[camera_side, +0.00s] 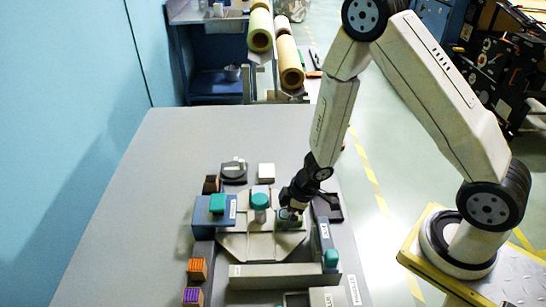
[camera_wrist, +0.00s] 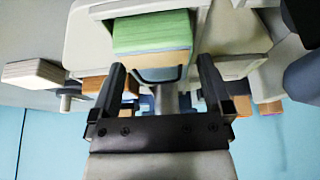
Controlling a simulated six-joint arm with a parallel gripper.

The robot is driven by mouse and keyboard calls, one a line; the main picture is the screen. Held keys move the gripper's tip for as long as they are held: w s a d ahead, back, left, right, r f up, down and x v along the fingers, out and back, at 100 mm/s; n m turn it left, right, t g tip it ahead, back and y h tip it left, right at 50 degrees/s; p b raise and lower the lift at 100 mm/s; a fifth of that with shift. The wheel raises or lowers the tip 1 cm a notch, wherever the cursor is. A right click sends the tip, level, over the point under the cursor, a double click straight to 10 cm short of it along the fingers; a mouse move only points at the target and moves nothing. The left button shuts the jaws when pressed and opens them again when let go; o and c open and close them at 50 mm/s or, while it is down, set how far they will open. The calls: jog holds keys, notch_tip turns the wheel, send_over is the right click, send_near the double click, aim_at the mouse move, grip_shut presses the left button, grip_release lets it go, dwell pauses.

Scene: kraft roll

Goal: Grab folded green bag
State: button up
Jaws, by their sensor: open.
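In the wrist view a folded green stack (camera_wrist: 150,32), banded with many thin layers, shows beyond my fingers with a tan layer along its near edge. I take it to be the folded green bag. My gripper (camera_wrist: 160,72) is open, with its two dark fingers apart and nothing held between them. In the side view my gripper (camera_side: 289,210) points down over the right part of the grey fixture on the table. A small greenish patch (camera_side: 291,224) shows just under the fingertips, partly hidden by them. I cannot tell whether the fingers touch it.
A teal-topped post (camera_side: 260,201) stands close left of my gripper. A blue box with a teal top (camera_side: 215,209) is farther left, and a blue unit (camera_side: 325,245) is at right. Orange and purple blocks (camera_side: 195,270) line the left edge. The table's far area (camera_side: 220,135) is clear.

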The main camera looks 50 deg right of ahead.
aim_at(286, 214)
jog(key=c, duration=1.1)
jog(key=shift+c, duration=0.2)
jog(key=shift+r, duration=0.25)
notch_tip(286, 214, up, 9)
jog(key=shift+r, duration=0.2)
jog(key=shift+r, duration=0.1)
dwell(0.8)
